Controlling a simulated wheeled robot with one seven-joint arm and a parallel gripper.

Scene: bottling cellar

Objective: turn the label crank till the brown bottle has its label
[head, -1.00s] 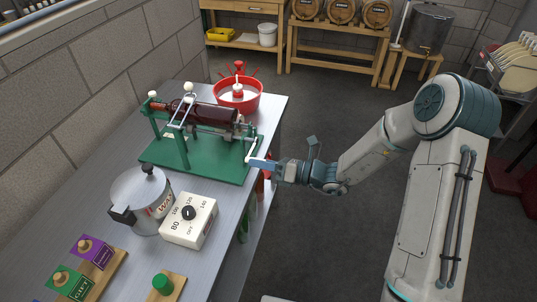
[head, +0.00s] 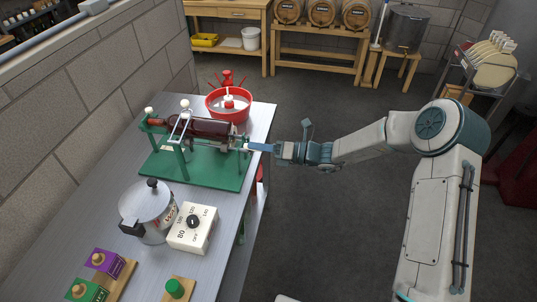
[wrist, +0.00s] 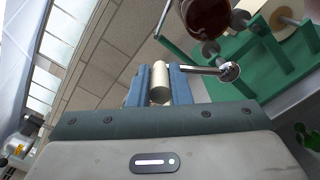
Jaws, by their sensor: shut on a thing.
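The brown bottle (head: 205,127) lies on its side in the green labelling stand (head: 205,172) on the table. My gripper (head: 250,147) reaches in from the right and is shut on the crank's pale handle. In the wrist view the crank handle (wrist: 160,82) sits between the two blue fingers, and the metal crank arm (wrist: 195,70) runs right from it to a hub. The bottle's round end (wrist: 206,18) shows at the top of the wrist view. I cannot tell whether a label is on the bottle.
A red round bottle rinser (head: 229,103) stands behind the stand. A metal pot (head: 148,208), a white dial box (head: 194,228), a green knob (head: 175,288) and purple and green stamps stand in front. Open floor lies right of the table.

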